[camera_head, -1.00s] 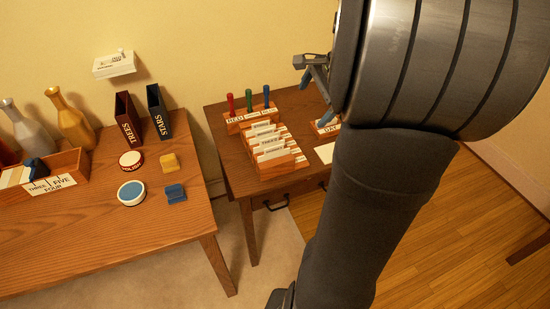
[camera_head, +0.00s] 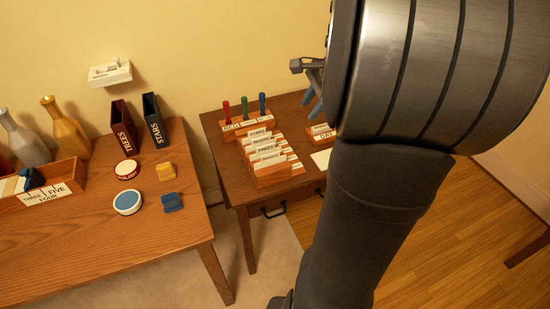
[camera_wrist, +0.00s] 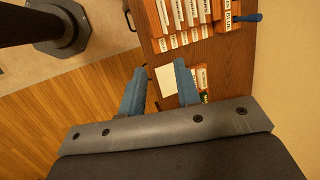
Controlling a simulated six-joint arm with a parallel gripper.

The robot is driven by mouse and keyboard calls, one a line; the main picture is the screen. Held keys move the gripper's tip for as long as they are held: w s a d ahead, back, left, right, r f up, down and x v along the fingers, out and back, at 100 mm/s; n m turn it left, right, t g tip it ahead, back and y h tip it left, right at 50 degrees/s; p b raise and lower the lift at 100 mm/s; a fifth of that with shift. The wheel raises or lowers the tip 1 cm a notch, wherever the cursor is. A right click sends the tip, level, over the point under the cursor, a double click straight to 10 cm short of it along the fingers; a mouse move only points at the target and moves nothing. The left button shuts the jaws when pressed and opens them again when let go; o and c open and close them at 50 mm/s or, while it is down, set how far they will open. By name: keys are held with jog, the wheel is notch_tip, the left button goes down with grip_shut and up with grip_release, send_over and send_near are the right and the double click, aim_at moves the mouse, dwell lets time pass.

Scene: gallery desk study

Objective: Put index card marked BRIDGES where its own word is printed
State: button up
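A blank-looking white card (camera_head: 321,159) lies flat on the right desk; it also shows between my fingers in the wrist view (camera_wrist: 166,79). No word can be read on it, and I cannot tell which card is marked BRIDGES. A stepped wooden rack (camera_head: 270,180) holds several white cards with printed words (camera_head: 265,148), mostly too small to read; part of it shows at the top of the wrist view (camera_wrist: 160,22). My gripper (camera_wrist: 160,69) is open and empty above the desk. In the head view its blue fingers (camera_head: 314,82) are partly hidden by my arm.
A pen holder (camera_head: 236,129) with red, green and blue pens stands behind the rack. A small labelled wooden block (camera_head: 320,134) sits right of it. The left table holds dark TREES (camera_head: 123,125) and STARS (camera_head: 156,120) holders, round tins, bottles and a box (camera_head: 62,181).

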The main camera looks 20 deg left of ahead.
jog(key=a+f+h, duration=0.4)
jog(key=a+f, duration=0.2)
jog(key=a, duration=0.2)
jog(key=t+h, duration=0.2)
jog(key=h, duration=0.2)
send_near(270, 155)
jog(key=x, duration=0.5)
jog(key=shift+a+f, duration=0.15)
jog(key=shift+a, duration=0.2)
jog(key=shift+d+x, duration=0.15)
jog(key=shift+x, duration=1.25)
jog(key=shift+d+x, duration=0.1)
jog(key=shift+x, duration=1.25)
jog(key=shift+w, duration=0.15)
grip_shut()
